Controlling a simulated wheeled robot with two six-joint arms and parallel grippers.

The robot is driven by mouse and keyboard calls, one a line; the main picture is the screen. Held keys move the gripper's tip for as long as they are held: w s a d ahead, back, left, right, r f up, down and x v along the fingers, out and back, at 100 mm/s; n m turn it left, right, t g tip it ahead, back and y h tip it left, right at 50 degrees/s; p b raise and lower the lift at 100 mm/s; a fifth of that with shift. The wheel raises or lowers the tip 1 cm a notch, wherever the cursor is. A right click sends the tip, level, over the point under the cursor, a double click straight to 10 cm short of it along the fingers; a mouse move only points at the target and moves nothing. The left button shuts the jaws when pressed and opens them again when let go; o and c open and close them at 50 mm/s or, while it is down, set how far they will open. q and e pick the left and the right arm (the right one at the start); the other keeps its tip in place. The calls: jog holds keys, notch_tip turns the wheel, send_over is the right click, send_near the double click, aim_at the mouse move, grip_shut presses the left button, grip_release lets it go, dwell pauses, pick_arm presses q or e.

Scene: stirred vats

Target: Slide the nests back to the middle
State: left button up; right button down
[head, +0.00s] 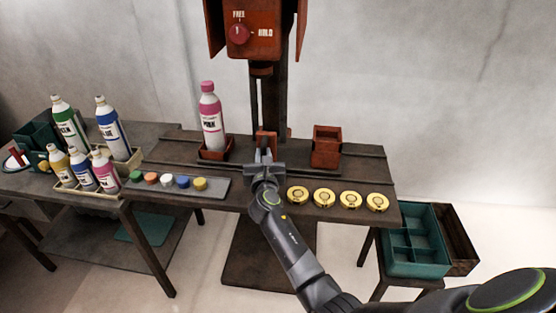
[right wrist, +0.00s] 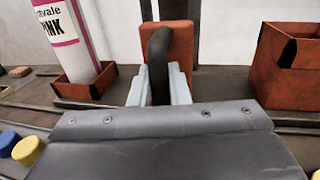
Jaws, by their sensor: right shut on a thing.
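Two rust-red nests sit on a dark rail across the bench. The left nest (head: 215,154) holds an upright pink-labelled bottle (head: 211,115). The right nest (head: 326,146) looks empty. Both nests also show in the right wrist view, the left one (right wrist: 85,90) and the right one (right wrist: 283,75). Between them stands a rust-red upright plate (right wrist: 180,45) with a dark curved handle (right wrist: 159,50). My right gripper (head: 263,160) is shut on this handle; its fingers (right wrist: 160,88) hide the handle's lower part. My left gripper is not in view.
A red press head (head: 250,38) hangs on a column behind the rail. Several coloured caps (head: 167,181) lie front left, and several gold lids (head: 324,199) front right. Paint bottles (head: 110,130) stand at left. A teal divided crate (head: 413,240) stands lower right.

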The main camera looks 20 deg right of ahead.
jog(key=shift+w+a+f, duration=0.1)
jog(key=shift+w+a, duration=0.4)
jog(key=shift+a, duration=0.3)
jog(key=c, duration=1.4)
grip_release()
jog(key=shift+c, duration=0.2)
